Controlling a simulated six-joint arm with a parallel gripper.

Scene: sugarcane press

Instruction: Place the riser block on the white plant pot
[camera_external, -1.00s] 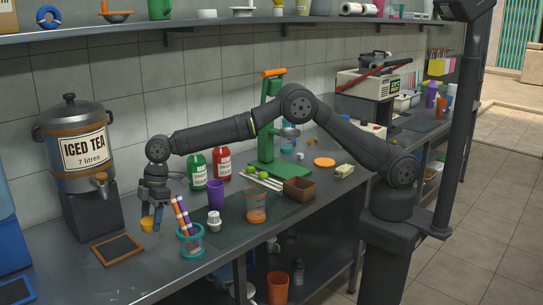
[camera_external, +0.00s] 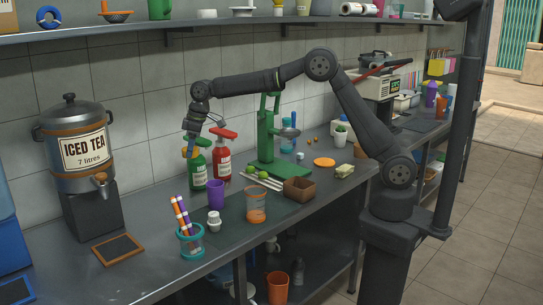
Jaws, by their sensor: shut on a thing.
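My gripper (camera_external: 189,150) is at the left middle, raised above the bench beside the green bottle's top.
The green bottle (camera_external: 197,170) and red bottle (camera_external: 222,163) stand close to my gripper. The green press (camera_external: 268,145) stands between it and the pot. A purple cup (camera_external: 215,195), a teal holder with striped tubes (camera_external: 190,243) and a brown box (camera_external: 299,188) are in front.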

